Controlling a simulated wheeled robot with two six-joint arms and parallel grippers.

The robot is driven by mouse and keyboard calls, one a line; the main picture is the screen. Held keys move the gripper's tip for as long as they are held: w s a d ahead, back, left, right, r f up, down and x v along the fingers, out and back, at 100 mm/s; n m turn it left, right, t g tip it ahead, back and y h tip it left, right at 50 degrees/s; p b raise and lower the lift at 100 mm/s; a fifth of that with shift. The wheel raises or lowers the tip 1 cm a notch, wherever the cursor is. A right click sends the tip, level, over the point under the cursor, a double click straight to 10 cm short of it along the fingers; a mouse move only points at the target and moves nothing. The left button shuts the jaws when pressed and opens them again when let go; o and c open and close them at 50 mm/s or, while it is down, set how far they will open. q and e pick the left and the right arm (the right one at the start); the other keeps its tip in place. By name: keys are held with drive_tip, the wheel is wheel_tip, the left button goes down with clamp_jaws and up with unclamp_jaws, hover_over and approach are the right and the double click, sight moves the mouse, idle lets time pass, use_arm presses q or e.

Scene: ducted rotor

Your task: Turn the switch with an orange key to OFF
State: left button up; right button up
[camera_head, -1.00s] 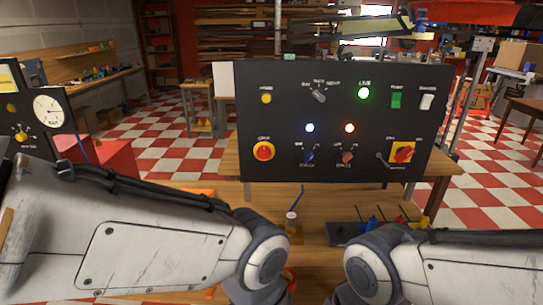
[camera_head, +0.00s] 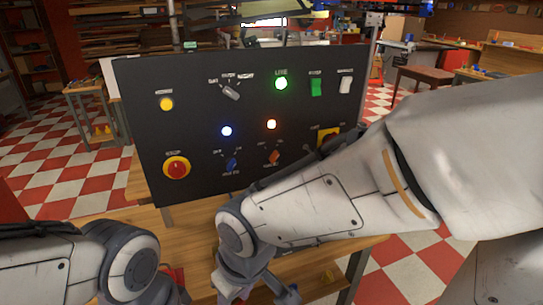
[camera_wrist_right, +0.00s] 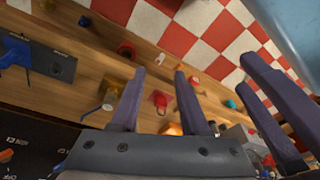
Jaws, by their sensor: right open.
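The black panel (camera_head: 190,130) stands upright on the wooden bench. The switch with the orange key (camera_head: 274,158) is on its lower row, right of the blue-key switch (camera_head: 231,164). The orange key is tilted; its label is too small to read. My right gripper (camera_wrist_right: 158,72) is open and empty in the right wrist view, over the bench and away from the panel. In the head view its arm crosses before the panel's lower right corner. Two spread fingers at the right wrist view's right edge look like my left gripper (camera_wrist_right: 244,76).
The panel also carries a red knob (camera_head: 177,168), a yellow button (camera_head: 166,104), a grey selector (camera_head: 230,92), green (camera_head: 317,87) and white (camera_head: 345,85) rockers, and a partly hidden yellow-backed switch (camera_head: 327,136). Several small coloured items, including a red one (camera_wrist_right: 160,99), lie on the bench (camera_wrist_right: 100,62).

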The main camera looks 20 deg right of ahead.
drive_tip(key=w+d+f+m+t, duration=0.1)
drive_tip(key=w+f+m+t, duration=0.15)
drive_tip(key=w, duration=0.85)
drive_tip(key=m+t+h+p, duration=0.1)
drive_tip(key=m+t, duration=1)
drive_tip(key=t, duration=0.3)
approach(275, 160)
drive_tip(key=w+p, duration=0.1)
drive_tip(key=w, duration=0.3)
drive_tip(key=w+p, duration=0.1)
drive_tip(key=w, duration=0.3)
drive_tip(key=shift+w+a+r+p, duration=0.1)
drive_tip(key=shift+w+r+p, duration=0.15)
drive_tip(key=shift+p, duration=0.1)
drive_tip(key=shift+w+f, duration=0.1)
drive_tip(key=shift+w, duration=0.55)
clamp_jaws()
